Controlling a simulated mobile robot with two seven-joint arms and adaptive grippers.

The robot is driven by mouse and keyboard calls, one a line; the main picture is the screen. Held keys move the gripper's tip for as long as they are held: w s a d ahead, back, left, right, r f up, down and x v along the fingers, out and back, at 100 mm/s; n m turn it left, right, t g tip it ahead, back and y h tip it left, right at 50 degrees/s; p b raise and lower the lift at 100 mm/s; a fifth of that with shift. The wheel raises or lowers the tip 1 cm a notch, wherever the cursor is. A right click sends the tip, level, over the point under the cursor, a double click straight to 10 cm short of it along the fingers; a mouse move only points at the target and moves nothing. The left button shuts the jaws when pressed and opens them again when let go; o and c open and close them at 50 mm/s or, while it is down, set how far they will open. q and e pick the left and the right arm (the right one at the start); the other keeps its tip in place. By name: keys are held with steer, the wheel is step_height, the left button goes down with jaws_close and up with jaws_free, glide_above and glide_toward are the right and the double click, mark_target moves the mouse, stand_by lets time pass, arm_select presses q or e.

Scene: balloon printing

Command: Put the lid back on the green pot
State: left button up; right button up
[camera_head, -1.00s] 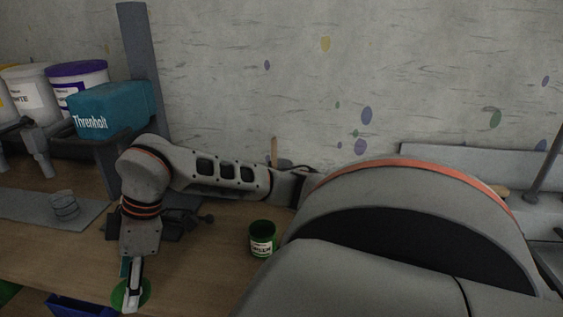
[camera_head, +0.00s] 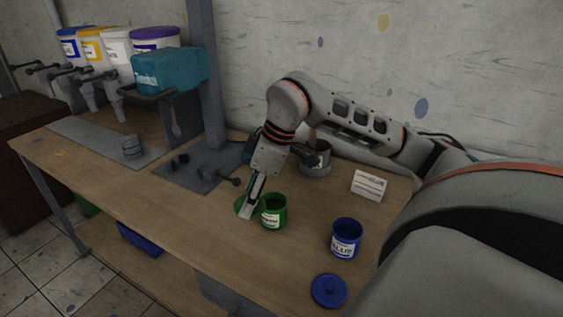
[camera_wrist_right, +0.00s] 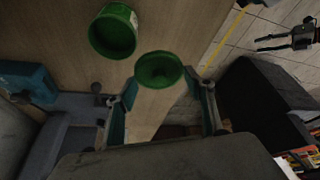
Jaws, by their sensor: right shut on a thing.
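The green pot (camera_head: 273,216) stands upright and open on the wooden table, its label facing me. It also shows in the right wrist view (camera_wrist_right: 112,33), upper left, with no lid on it. My right gripper (camera_head: 249,210) is shut on the green lid (camera_head: 239,206), just left of the pot. In the right wrist view the lid (camera_wrist_right: 158,70) sits between the fingertips, to the right of the pot and apart from it. In the head view the gripper hides part of the lid.
A blue pot (camera_head: 346,238) and a blue lid (camera_head: 329,290) stand to the right. A grey can (camera_head: 316,158) and a white card (camera_head: 369,184) are behind. A grey plate with dark parts (camera_head: 200,168) lies behind left. The table front edge is near.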

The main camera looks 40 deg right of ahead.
steer(key=d+r+m, duration=0.2)
steer(key=d+r, duration=0.2)
steer(key=d, duration=0.3)
step_height(320, 180, down, 6)
steer(key=b, duration=0.5)
steer(key=shift+d+f+t+h, duration=0.15)
steer(key=shift+d+t+h, duration=0.15)
steer(key=shift+d+t, duration=0.1)
steer(key=shift+s, duration=0.1)
stand_by(0.4)
steer(key=shift+b, duration=0.35)
stand_by(0.3)
steer(key=shift+f, duration=0.1)
